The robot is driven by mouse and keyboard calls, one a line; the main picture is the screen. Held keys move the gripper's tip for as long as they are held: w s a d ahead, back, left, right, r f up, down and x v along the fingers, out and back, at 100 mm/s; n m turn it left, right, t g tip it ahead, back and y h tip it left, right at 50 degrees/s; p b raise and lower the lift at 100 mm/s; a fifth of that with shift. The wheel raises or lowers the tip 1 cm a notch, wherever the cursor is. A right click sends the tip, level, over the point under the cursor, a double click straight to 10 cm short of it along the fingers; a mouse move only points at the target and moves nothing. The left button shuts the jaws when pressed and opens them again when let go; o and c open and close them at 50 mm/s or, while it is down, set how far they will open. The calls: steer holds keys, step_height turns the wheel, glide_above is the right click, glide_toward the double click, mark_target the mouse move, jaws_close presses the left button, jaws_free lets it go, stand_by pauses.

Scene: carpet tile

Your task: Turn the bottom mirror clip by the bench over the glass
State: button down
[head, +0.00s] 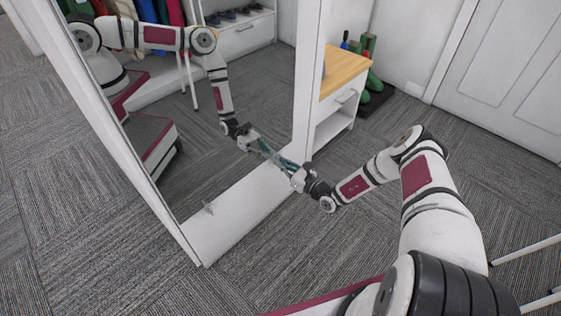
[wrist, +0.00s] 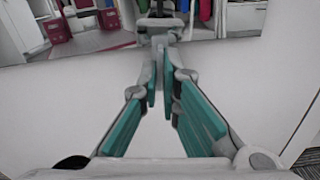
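The mirror glass (head: 215,130) stands in a white frame, with a white panel below its lower edge. My gripper (head: 277,160) reaches to the lower right part of the glass, on the bench side, and its reflection faces it. The bottom clip by the bench cannot be told apart from the fingertips and reflection there. Another small grey clip (head: 208,208) sits at the lower left edge of the glass.
A bench (head: 345,72) with a wooden top and white drawers stands right of the mirror. Green boots (head: 369,55) stand behind it. A white door (head: 510,75) is at the back right. Grey carpet in front of the mirror is mostly clear.

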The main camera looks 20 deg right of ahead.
steer(key=shift+n, duration=0.6)
steer(key=shift+f+p, duration=0.1)
steer(key=shift+p, duration=0.2)
steer(key=c, duration=1.8)
jaws_free()
steer(key=shift+s+d, duration=0.1)
steer(key=v, duration=1.2)
